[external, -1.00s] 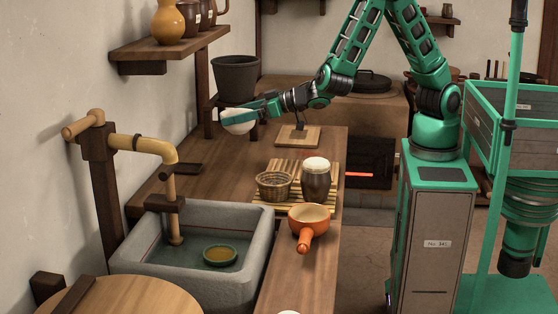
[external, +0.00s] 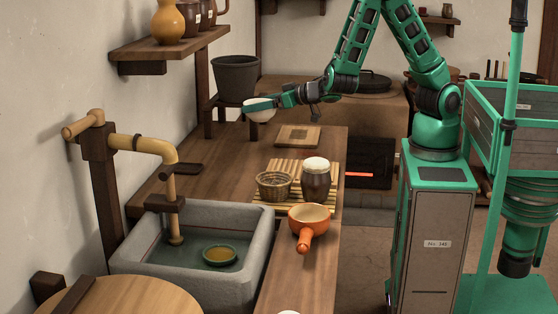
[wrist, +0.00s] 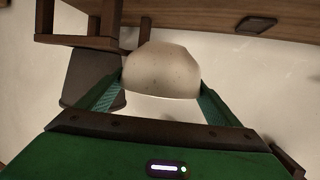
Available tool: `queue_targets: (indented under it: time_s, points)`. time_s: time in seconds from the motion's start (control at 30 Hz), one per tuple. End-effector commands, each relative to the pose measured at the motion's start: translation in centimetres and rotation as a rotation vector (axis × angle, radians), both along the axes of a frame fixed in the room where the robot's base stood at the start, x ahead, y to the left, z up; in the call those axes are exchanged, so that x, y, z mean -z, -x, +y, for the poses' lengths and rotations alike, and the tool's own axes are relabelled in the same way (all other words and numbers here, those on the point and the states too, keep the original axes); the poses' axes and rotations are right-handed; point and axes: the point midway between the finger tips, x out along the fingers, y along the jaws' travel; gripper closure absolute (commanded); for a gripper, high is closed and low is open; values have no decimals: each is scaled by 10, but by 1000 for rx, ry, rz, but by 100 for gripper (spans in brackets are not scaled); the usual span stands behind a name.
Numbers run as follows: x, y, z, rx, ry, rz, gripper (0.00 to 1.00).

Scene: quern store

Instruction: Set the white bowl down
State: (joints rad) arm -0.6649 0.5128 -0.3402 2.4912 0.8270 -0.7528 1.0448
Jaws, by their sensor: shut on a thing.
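The white bowl (external: 260,112) is held in the air above the far left part of the wooden counter (external: 220,163). My gripper (external: 262,104) is shut on the white bowl, with the arm reaching in from the right. In the wrist view the white bowl (wrist: 161,70) sits between the two green fingers (wrist: 160,98) and looks tilted. The gripper hides part of the bowl in the external view.
A square wooden board (external: 298,136) lies on the counter near the bowl. A slatted mat holds a basket (external: 274,186) and a dark jar (external: 316,182). An orange pan (external: 308,220) stands nearer. A dark bucket (external: 236,78) stands behind the gripper.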

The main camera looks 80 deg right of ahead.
Motion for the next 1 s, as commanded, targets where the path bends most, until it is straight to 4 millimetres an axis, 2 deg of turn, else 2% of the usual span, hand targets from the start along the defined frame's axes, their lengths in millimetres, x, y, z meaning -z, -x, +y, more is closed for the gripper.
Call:
queue_targets:
  time_s: [0.17,0.67,1.0]
  points:
    - [-9,-1,0,1,-2,-3,46]
    - [-50,0,0,0,-3,-4,46]
    - [-37,-12,-26,118,3,0,46]
